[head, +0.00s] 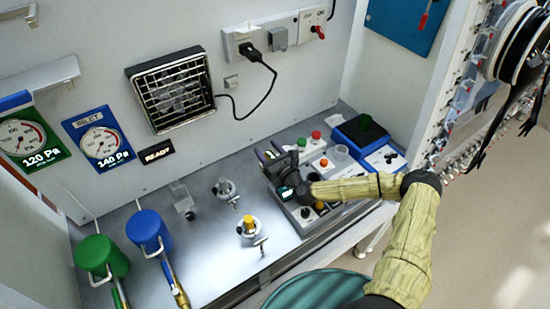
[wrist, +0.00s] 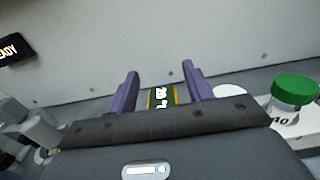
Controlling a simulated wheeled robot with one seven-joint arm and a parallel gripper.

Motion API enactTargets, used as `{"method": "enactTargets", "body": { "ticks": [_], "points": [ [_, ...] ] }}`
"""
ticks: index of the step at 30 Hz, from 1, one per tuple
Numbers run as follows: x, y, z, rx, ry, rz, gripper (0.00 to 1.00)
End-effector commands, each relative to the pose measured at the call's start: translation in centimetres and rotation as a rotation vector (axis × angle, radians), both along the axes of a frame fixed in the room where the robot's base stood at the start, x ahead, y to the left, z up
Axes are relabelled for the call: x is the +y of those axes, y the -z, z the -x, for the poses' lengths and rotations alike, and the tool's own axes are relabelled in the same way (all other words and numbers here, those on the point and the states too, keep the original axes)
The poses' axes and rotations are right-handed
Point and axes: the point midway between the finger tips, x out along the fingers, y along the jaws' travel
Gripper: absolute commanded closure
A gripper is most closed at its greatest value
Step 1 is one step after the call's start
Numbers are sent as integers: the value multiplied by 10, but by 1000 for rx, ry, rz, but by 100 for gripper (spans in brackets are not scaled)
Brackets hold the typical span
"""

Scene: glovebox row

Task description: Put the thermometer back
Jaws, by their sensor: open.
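My gripper (head: 268,152) is over the back of the bench, at the left end of a row of small containers. In the wrist view its two purple fingers (wrist: 160,72) are apart with nothing held between them. A small dark green panel with yellow edges and white characters (wrist: 162,98) shows between the fingers, beyond the gripper body, which hides its lower part. I cannot tell whether it is the thermometer. I cannot clearly identify the thermometer in the head view; my gripper and arm hide part of the containers there.
A green-capped jar (wrist: 294,92) stands right of my gripper. A blue box (head: 362,135) is farther right on the bench. Valves, one yellow-topped (head: 249,226), stand to the left. Green (head: 102,257) and blue (head: 150,230) cylinders stand far left. The back wall is close behind the fingers.

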Motion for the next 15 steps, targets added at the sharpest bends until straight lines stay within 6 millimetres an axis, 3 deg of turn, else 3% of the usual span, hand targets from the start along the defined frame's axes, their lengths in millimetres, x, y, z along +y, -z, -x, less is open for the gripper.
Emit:
{"method": "enactTargets", "body": {
  "ticks": [7, 9, 15],
  "points": [
    [0, -16, 0, -1, 0, 2, 50],
    [-7, -8, 8, 1, 1, -1, 50],
    [-24, -8, 34, 1, 0, -2, 50]
  ]
}}
